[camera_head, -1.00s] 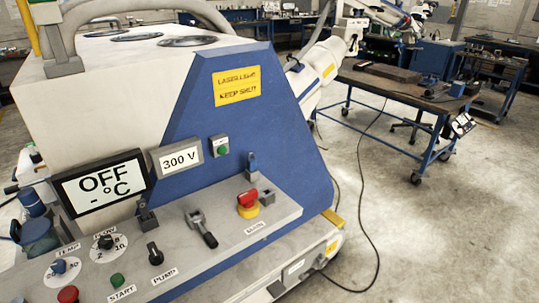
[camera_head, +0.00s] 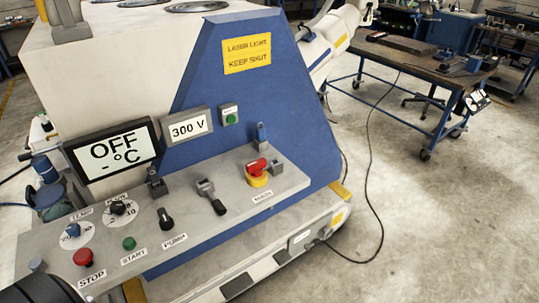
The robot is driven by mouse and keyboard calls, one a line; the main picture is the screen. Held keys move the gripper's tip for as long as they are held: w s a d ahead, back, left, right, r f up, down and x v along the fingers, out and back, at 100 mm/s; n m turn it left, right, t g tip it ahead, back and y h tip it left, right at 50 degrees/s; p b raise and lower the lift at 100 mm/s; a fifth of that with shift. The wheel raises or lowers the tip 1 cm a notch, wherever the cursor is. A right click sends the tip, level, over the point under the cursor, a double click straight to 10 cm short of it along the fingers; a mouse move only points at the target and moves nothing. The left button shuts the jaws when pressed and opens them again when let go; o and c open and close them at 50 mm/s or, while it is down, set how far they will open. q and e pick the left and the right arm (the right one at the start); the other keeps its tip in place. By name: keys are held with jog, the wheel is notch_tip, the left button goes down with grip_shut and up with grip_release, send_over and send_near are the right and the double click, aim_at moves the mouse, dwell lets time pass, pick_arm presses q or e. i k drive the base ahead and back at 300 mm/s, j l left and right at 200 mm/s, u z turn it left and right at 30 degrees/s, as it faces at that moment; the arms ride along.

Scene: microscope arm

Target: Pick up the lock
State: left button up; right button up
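A red rotary switch on a yellow base (camera_head: 257,179) sits on the sloped grey console, above a label reading MAIN. A small grey block (camera_head: 277,167) is right beside it; I cannot tell whether this is the lock. A small blue upright piece (camera_head: 261,133) stands behind the switch at the console's rear edge, and I cannot tell its kind either. Neither of my grippers is in view. A dark rounded shape shows at the bottom left corner, cut off by the frame edge.
The console (camera_head: 215,230) carries a red STOP button (camera_head: 83,257), a green START button (camera_head: 129,243), knobs, a lever (camera_head: 211,197) and an OFF display (camera_head: 112,150). A blue workbench (camera_head: 425,65) stands at the back right. A cable crosses the clear floor.

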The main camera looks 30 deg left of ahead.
aim_at(261, 133)
jog(key=i+l+u, duration=0.1)
jog(key=u, duration=0.3)
jog(key=i+l+u, duration=0.15)
jog(key=u, duration=0.2)
jog(key=i+l+u, duration=0.2)
jog(key=u, duration=0.2)
jog(key=i+l, duration=0.2)
jog(key=l, duration=0.15)
jog(key=i+l+u, duration=0.15)
jog(key=l, duration=0.2)
jog(key=i+l, duration=0.25)
jog(key=i+l+u, duration=0.15)
jog(key=l, duration=0.35)
jog(key=i+l, duration=0.2)
jog(key=l, duration=0.15)
jog(key=i+l+u, duration=0.1)
jog(key=l, duration=0.3)
jog(key=i+l+u, duration=0.1)
jog(key=l, duration=0.3)
jog(key=i+j, duration=0.1)
jog(key=j, duration=0.15)
